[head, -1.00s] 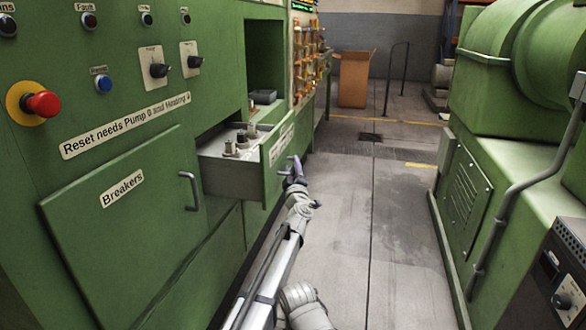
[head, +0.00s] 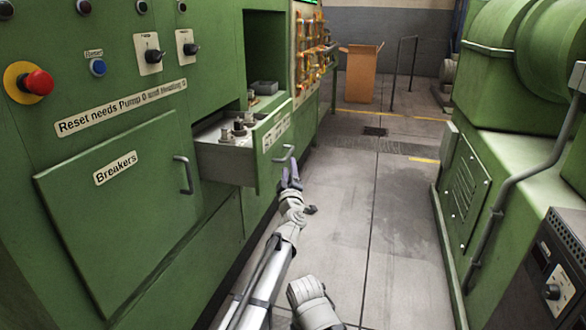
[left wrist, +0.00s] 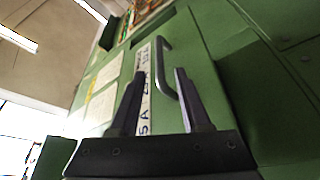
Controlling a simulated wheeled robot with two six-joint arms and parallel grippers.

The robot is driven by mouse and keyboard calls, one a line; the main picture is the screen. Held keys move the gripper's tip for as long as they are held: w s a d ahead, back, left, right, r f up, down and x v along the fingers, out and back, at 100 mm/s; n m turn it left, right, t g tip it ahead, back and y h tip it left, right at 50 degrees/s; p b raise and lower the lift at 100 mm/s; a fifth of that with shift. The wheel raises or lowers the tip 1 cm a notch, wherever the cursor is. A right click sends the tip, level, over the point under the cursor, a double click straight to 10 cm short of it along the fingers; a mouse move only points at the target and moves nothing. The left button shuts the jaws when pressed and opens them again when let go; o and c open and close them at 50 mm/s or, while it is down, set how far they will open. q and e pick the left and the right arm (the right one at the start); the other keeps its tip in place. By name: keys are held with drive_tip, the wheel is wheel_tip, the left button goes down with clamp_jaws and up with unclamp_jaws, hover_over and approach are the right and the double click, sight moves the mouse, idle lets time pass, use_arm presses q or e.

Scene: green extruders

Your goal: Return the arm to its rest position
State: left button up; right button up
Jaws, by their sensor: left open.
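My left arm reaches in from the bottom of the head view. Its left gripper (head: 291,177) is open and empty, just below the handle (head: 284,153) of the pulled-out drawer (head: 268,150). In the left wrist view the two dark fingers of the left gripper (left wrist: 160,90) stand apart, with the curved metal handle (left wrist: 163,72) and the labelled green drawer front (left wrist: 205,75) beyond them. The handle appears between the fingertips there, but the fingers are not closed on it. My right gripper is not in view.
The green cabinet (head: 110,215) with its Breakers door, knobs and red button (head: 38,82) fills the left. A green machine (head: 520,150) stands on the right. The floor aisle (head: 350,220) between them is clear. A cardboard box (head: 363,75) stands at the back.

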use_arm(q)
drive_tip(key=s+a+f+m+g+h, duration=0.3)
drive_tip(key=s+f+m+g+h, duration=0.3)
drive_tip(key=s+f+m+g, duration=0.7)
drive_tip(key=s+a+f+g+y, duration=0.2)
drive_tip(key=s+a+f, duration=0.3)
drive_tip(key=s, duration=0.3)
drive_tip(key=s+a+f+g+y, duration=0.15)
drive_tip(key=s+a+f, duration=0.3)
drive_tip(key=s, duration=0.45)
drive_tip(key=s+a+f+g+y, duration=0.25)
drive_tip(key=s+a+f, duration=0.2)
drive_tip(key=s, duration=0.35)
drive_tip(key=s+d+r+m+g+p, duration=0.1)
drive_tip(key=s+d+r+m+g, duration=0.15)
drive_tip(key=s+d, duration=0.6)
wheel_tip(320, 180, up, 37)
drive_tip(key=w+d+p, duration=0.1)
drive_tip(key=p, duration=3.7)
drive_tip(key=shift+w+d+r+t, duration=0.15)
drive_tip(key=shift+w+d+t, duration=0.1)
drive_tip(key=shift+w+t, duration=0.2)
drive_tip(key=shift+m, duration=0.25)
